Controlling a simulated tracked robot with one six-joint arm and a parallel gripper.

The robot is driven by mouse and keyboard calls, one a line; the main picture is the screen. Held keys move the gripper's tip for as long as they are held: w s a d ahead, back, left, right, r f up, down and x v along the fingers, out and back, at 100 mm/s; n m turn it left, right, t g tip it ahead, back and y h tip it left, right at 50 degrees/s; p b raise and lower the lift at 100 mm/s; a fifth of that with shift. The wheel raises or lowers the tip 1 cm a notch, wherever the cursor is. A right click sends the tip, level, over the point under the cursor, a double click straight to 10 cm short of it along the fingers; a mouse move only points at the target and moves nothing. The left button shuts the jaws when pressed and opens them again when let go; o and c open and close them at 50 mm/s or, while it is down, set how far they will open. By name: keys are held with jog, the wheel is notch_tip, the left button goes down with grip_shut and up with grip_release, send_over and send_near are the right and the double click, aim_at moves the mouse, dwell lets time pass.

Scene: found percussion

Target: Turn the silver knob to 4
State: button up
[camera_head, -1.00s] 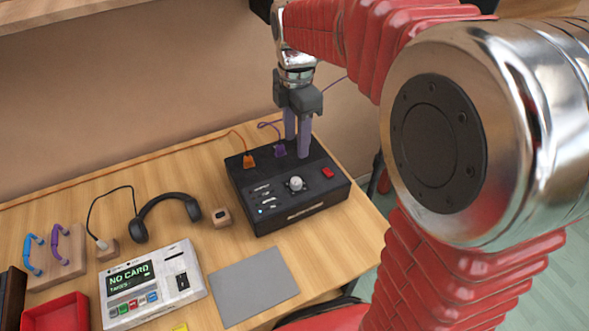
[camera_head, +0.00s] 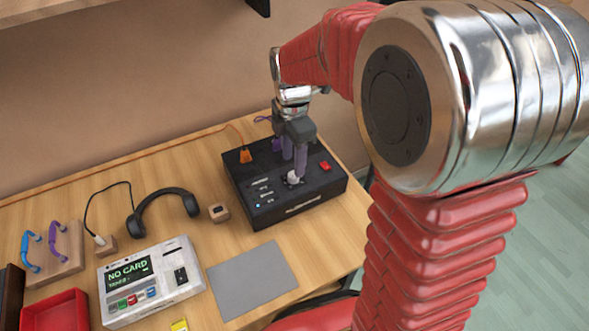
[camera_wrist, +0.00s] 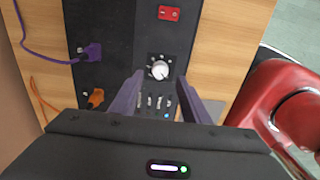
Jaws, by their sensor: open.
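The silver knob (camera_head: 293,177) sits on top of the black box (camera_head: 261,214), with a dial plate around it. In the wrist view the knob (camera_wrist: 159,70) lies just beyond and between the fingertips, its scale marks too small to read. My gripper (camera_head: 296,178) is open, with its purple-grey fingers pointing down at the knob in the head view. In the wrist view my gripper (camera_wrist: 158,82) has one finger on each side, apart from each other. I cannot tell whether a finger touches the knob.
On the box are a red switch (camera_wrist: 169,13), a purple plug (camera_wrist: 90,53), an orange plug (camera_head: 245,156) and several small sliders (camera_wrist: 153,102). A headset (camera_head: 162,205), a card terminal (camera_head: 150,281) and a grey mat (camera_head: 252,279) lie to the left and front.

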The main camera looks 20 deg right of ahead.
aim_at(293, 174)
notch_tip(293, 174, down, 5)
jog(key=shift+r, duration=0.1)
jog(key=shift+c, duration=0.5)
jog(key=c, duration=0.9)
jog(key=shift+d, duration=0.15)
jog(key=shift+c, duration=0.4)
jog(key=shift+o, duration=0.2)
